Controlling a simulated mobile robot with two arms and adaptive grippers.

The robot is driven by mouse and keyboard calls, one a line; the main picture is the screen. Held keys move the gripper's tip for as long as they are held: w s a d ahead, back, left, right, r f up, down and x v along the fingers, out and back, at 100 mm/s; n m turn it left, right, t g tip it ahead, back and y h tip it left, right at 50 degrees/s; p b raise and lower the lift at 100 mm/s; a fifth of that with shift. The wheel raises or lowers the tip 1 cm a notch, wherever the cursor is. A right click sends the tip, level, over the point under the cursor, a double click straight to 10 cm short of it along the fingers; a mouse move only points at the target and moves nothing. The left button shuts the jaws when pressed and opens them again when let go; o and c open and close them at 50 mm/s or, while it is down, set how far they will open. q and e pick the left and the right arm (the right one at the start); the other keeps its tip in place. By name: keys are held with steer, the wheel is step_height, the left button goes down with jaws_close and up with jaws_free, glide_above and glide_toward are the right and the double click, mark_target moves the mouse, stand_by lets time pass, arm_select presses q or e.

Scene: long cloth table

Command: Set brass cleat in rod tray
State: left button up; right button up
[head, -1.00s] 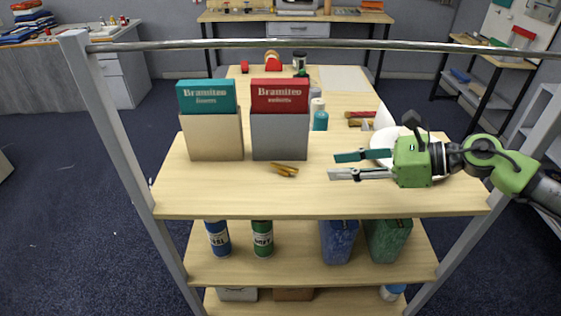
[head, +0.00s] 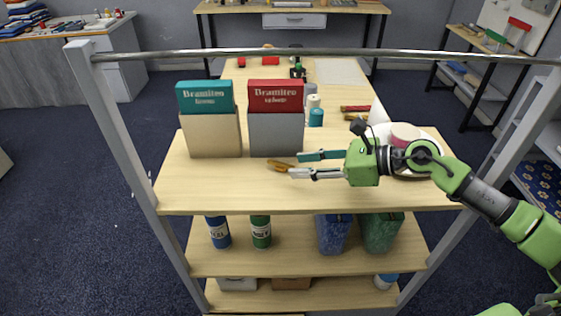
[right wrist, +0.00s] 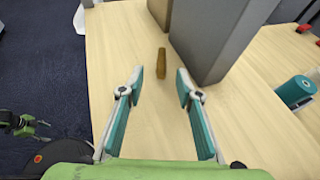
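The brass cleat (head: 279,166) is a small golden-brown bar lying on the wooden top in front of the grey holder. In the right wrist view the cleat (right wrist: 161,62) lies just beyond the fingertips, roughly in line with the gap between them. My right gripper (head: 296,164) is open and empty, low over the top, its fingers pointing left at the cleat. Both teal-padded fingers (right wrist: 160,85) stand well apart in the wrist view. I cannot make out a rod tray for certain.
A tan holder (head: 212,136) and a grey holder (head: 276,136) with boxes stand close behind the cleat. A metal rail (head: 330,52) crosses in front. The front left top is clear.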

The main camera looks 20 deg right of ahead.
mark_target(286, 164)
steer(key=shift+w+a, duration=0.15)
steer(key=shift+a, duration=0.05)
steer(key=p+x, duration=0.1)
steer(key=x, duration=0.1)
steer(key=p+x, duration=0.2)
steer(key=shift+w+r, duration=0.1)
steer(key=shift+r, duration=0.15)
steer(key=shift+w+a+f, duration=0.25)
steer(key=shift+w+f, duration=0.05)
jaws_close()
